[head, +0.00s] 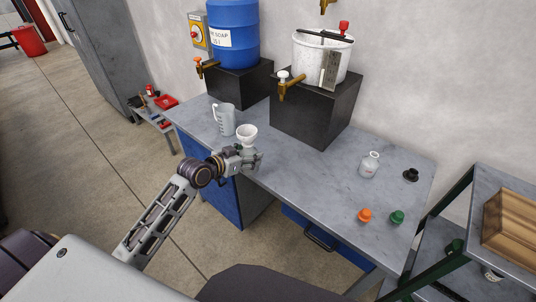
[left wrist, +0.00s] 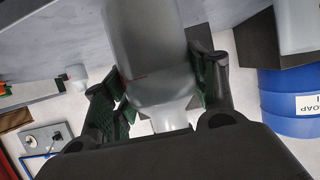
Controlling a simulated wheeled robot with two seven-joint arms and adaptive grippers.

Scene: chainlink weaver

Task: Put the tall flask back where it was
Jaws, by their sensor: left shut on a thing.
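My left gripper (head: 248,160) is near the left front edge of the workbench. It is shut on a translucent grey vessel, which I take for the tall flask (left wrist: 150,45), seen between the fingers (left wrist: 160,95) in the left wrist view. That flask has a thin red mark and narrows to a pale end. In the head view a white, flared, funnel-like top (head: 247,132) stands just above the gripper; the body below is mostly hidden. I cannot tell whether its base touches the bench. My right gripper is not in view.
The workbench (head: 310,170) has free room in its middle. A measuring jug (head: 226,121) stands just behind the gripper. Two black blocks carry a blue soap barrel (head: 232,35) and a white pot (head: 318,62).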

